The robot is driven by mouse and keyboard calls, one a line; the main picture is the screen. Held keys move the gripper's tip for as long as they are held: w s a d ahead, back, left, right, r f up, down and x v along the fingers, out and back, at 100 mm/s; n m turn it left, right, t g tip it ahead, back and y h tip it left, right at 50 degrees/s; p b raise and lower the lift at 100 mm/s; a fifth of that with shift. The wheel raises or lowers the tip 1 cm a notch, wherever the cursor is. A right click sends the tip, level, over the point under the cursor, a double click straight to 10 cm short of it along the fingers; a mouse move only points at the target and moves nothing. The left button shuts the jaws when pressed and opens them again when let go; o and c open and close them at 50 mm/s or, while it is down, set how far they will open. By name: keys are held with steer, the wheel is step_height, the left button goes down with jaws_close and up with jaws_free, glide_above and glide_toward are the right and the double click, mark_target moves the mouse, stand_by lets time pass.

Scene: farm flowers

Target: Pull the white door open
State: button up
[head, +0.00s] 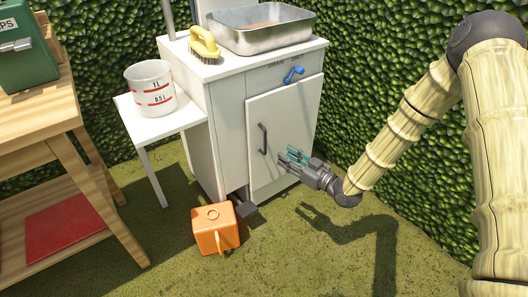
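The white door (287,128) is the front panel of a white cabinet (228,125) and looks closed. It has a dark vertical bar handle (263,138) near its left edge. My gripper (287,159) is in front of the lower part of the door, to the right of and a little below the handle. Its teal-tipped fingers point left and look spread apart with nothing between them. I cannot tell whether they touch the door. The handle is in plain view.
A metal basin (262,38) and a yellow brush (203,42) sit on the cabinet. A measuring bucket (150,88) stands on the left side shelf. An orange can (214,230) is on the grass near the cabinet's foot. A wooden bench (75,140) is left; hedge lies behind.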

mark_target(265, 152)
steer(key=b+x, duration=0.1)
steer(key=x, duration=0.2)
steer(key=b+x, duration=0.1)
steer(key=x, duration=0.3)
steer(key=b+x, duration=0.2)
steer(key=x, duration=0.2)
steer(key=shift+w+r, duration=0.15)
steer(key=shift+r, duration=0.2)
